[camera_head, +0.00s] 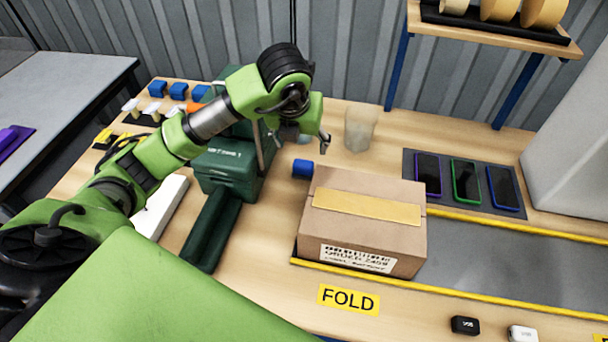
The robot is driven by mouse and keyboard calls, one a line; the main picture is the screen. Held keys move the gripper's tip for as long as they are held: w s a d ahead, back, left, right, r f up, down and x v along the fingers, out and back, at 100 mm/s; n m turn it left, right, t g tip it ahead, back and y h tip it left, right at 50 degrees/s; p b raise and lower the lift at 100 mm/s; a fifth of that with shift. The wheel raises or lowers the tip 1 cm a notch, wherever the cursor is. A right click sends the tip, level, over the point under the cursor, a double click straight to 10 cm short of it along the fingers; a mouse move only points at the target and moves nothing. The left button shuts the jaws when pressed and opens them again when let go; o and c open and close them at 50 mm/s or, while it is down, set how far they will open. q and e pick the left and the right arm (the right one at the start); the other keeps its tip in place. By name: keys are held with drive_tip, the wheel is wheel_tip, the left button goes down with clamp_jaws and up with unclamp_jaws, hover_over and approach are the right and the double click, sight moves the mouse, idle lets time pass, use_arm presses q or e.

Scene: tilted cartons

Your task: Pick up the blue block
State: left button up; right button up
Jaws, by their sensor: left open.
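A small blue block (301,168) sits on the wooden table, right by the back left corner of a closed cardboard carton (362,240). The carton hides part of the block's right side. My left gripper (303,144) hangs above and just behind the block in the picture, fingers pointing down. It is open, with nothing seen between its fingers. It looks apart from the block, though the exact height gap is hard to tell. My right gripper is not in view.
A translucent cup (360,128) stands behind the carton. Phones lie on a grey mat (413,166) at right. More blue pieces (178,91) sit at the back left. Bare table shows around the FOLD label (348,300).

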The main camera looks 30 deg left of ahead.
sight(303, 164)
use_arm(q)
drive_tip(key=p+x, duration=0.1)
drive_tip(key=x, duration=0.7)
drive_tip(key=shift+f, duration=0.35)
drive_tip(key=x, duration=0.1)
drive_tip(key=p+x, duration=0.1)
drive_tip(key=x, duration=0.1)
drive_tip(key=p+x, duration=0.1)
drive_tip(key=shift+a+f, duration=0.35)
drive_tip(key=shift+w+f, duration=0.15)
drive_tip(key=shift+f, duration=0.3)
drive_tip(key=c, duration=1.2)
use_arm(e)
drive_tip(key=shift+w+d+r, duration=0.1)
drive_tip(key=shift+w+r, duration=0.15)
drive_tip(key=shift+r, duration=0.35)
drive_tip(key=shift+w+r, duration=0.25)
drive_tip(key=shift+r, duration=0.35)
